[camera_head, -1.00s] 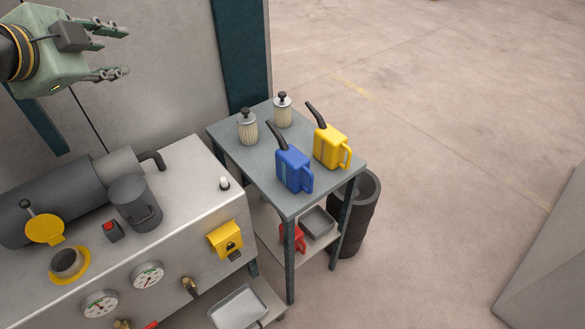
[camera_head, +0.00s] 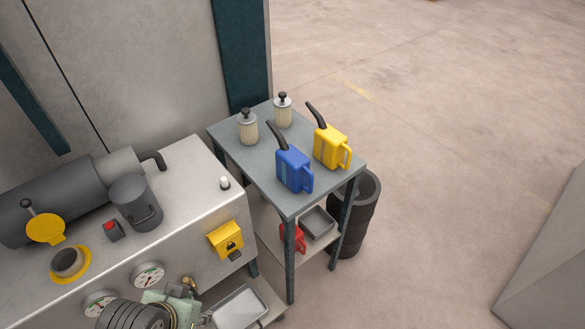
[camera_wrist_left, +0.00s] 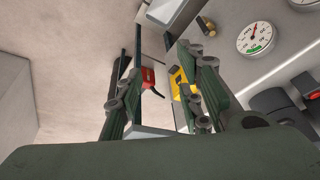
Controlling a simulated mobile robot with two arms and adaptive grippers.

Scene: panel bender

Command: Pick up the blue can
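The blue can (camera_head: 293,170) stands upright on the grey top of the side table (camera_head: 258,160), near its front edge. Its black spout points up and to the left, and its handle is on the right. My left gripper (camera_head: 182,303) is low at the bottom of the head view, in front of the machine and well below and left of the blue can. In the left wrist view its fingers (camera_wrist_left: 157,62) are apart with nothing between them. The blue can cannot be made out in that view. My right gripper is in neither view.
A yellow can (camera_head: 331,147) stands close behind and right of the blue can. Two filters (camera_head: 248,128) stand at the table's back left. A red can (camera_head: 293,238) and a tray (camera_head: 318,222) are on the lower shelf. The machine (camera_head: 190,215) borders the table's left.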

